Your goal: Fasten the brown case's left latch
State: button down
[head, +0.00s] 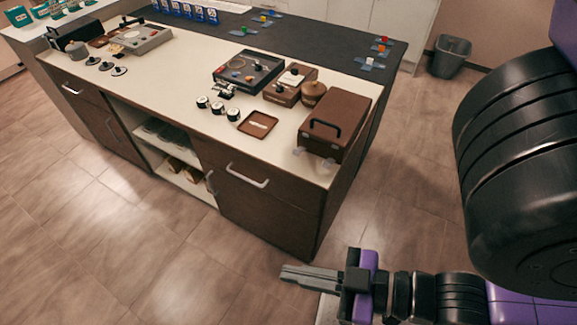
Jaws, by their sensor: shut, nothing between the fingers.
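The brown case (333,122) stands on the right front corner of the counter. A dark handle is on its front face, and two pale latches hang below its front edge. The left latch (299,151) is the one nearer the small tray; the right latch (327,164) is close to the counter's corner. Both look tilted outward from the case, though they are small here. My gripper (282,273) is shut and empty. It is low in front of the cabinet, below and apart from the case, pointing left.
A brown square tray (258,125) and several small dark-and-white rolls (218,108) lie left of the case. The drawer handle (247,176) sticks out below. The floor in front is clear.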

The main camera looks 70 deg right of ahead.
notch_tip(320, 180, down, 9)
jog(key=w+n+g+b, duration=0.1)
jog(key=n+g+b, duration=0.1)
jog(key=n, duration=0.1)
jog(key=n+g+h+b, duration=0.9)
jog(key=n+g+h, duration=0.3)
jog(key=g+h, duration=0.65)
send_near(290, 171)
notch_tip(290, 171, up, 2)
jog(key=shift+s+r+t+h, duration=0.25)
jog(key=shift+t+h, duration=0.2)
jog(key=p+x, duration=0.1)
jog(key=x, duration=0.9)
